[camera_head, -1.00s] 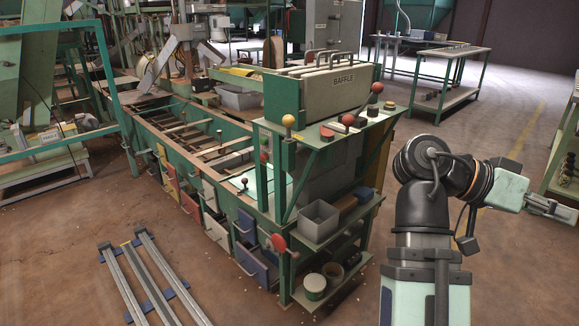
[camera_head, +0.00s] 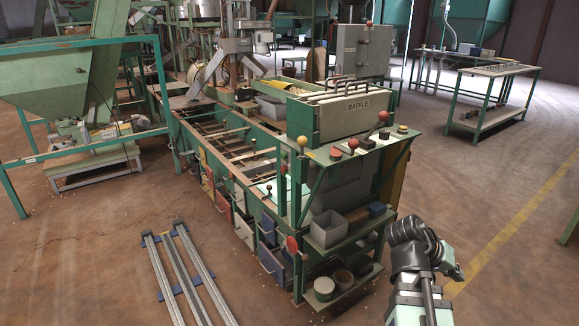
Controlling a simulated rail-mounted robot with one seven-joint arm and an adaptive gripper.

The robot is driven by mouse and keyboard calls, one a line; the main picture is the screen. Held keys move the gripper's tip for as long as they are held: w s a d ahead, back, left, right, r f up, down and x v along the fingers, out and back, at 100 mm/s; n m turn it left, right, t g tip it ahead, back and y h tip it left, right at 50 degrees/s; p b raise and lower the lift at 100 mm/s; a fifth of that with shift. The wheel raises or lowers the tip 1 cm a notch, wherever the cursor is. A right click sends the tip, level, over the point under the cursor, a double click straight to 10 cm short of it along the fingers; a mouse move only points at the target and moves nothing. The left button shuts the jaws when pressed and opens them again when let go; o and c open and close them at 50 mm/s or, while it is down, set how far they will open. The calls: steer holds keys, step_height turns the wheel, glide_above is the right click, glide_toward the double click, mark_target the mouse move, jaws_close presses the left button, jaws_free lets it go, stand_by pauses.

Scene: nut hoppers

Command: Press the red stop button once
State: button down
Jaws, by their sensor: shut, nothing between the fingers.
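A low, round red button (camera_head: 336,153) sits on the narrow green ledge at the front of the machine, below the BAFFLE box. It is the likeliest stop button, but its label is too small to read. My gripper (camera_head: 457,271) is small in view at the end of my folded arm, right of the machine. It is shut, empty and well apart from the button. Its fingertips are hard to make out.
A yellow ball lever (camera_head: 302,142) stands left of the button, and a red ball lever (camera_head: 383,116) rises behind the ledge. Shelves below hold a grey bin (camera_head: 327,230) and round tins. Rails (camera_head: 180,270) lie on the floor at left.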

mark_target(284, 169)
steer(key=w+a+f+n+t+y+p, duration=0.1)
steer(key=w+a+f+n+y+p, duration=0.1)
steer(key=w+a+f, duration=0.4)
steer(key=w+a+f+n+t+y+p, duration=0.1)
steer(key=w+a+f+n+p, duration=0.15)
steer(key=a+f, duration=0.4)
steer(key=w+a+f+n+t+y+p, duration=0.1)
steer(key=w+a+f+t+y+p, duration=0.1)
steer(key=w+a+f, duration=0.5)
steer(key=w+a+r+n+t, duration=0.2)
steer(key=w+a+r+t, duration=0.2)
steer(key=a+r, duration=0.5)
steer(key=w+a+r+n+t+y+p, duration=0.1)
steer(key=w+a+r+t, duration=0.3)
steer(key=a, duration=1)
steer(key=w+a+r+n+t, duration=0.4)
steer(key=w+a+r, duration=0.5)
steer(key=r, duration=0.5)
steer(key=shift+a+y, duration=0.4)
steer(key=shift+a, duration=0.85)
steer(key=shift+d+r, duration=0.1)
steer(key=w+d+p, duration=0.1)
steer(key=w+d, duration=0.4)
steer(key=d, duration=0.2)
steer(key=shift+p, duration=0.35)
